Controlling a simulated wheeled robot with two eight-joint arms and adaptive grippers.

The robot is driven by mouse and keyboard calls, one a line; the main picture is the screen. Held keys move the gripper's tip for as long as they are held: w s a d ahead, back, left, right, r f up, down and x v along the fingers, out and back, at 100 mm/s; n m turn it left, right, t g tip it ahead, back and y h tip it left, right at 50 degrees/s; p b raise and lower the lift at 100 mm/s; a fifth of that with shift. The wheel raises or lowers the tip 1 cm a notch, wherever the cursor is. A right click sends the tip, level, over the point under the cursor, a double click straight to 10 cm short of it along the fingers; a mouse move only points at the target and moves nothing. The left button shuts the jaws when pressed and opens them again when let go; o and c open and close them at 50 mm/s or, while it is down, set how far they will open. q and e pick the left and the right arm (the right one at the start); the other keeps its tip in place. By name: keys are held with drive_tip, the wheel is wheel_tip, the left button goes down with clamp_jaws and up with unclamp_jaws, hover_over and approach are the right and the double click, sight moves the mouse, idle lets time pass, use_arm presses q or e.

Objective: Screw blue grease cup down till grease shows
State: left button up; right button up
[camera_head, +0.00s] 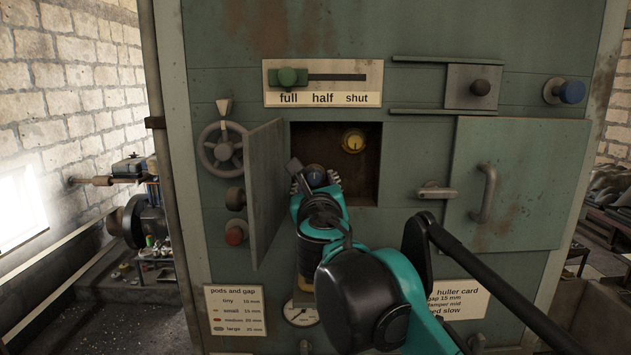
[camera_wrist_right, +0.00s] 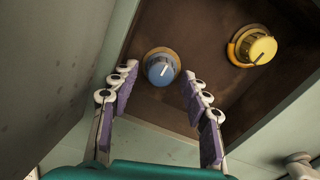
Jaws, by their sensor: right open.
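The blue grease cup (camera_wrist_right: 160,69) sits on the back wall of an open recess (camera_head: 355,186) in the green cabinet. It has a pale line on its face and a yellowish ring behind it. My right gripper (camera_head: 316,181) reaches into the recess with its fingers open. In the right wrist view, one finger pad is to each side of the cup, with gaps, and the cup shows between and beyond the tips. I cannot tell whether the fingers reach around it. No grease can be made out. My left gripper is not in view.
A yellow cup (camera_head: 353,141) is at the recess's upper right. An open door (camera_head: 264,195) stands left of my gripper; a closed door (camera_head: 520,190) is at right. A handwheel (camera_head: 222,148), red knob (camera_head: 235,232) and blue knob (camera_head: 571,92) are on the cabinet.

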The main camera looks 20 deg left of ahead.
drive_tip(key=shift+s+d+r, duration=0.1)
drive_tip(key=shift+s+r, duration=0.05)
drive_tip(key=shift+s, duration=0.35)
drive_tip(key=shift+w, duration=0.25)
clamp_jaws()
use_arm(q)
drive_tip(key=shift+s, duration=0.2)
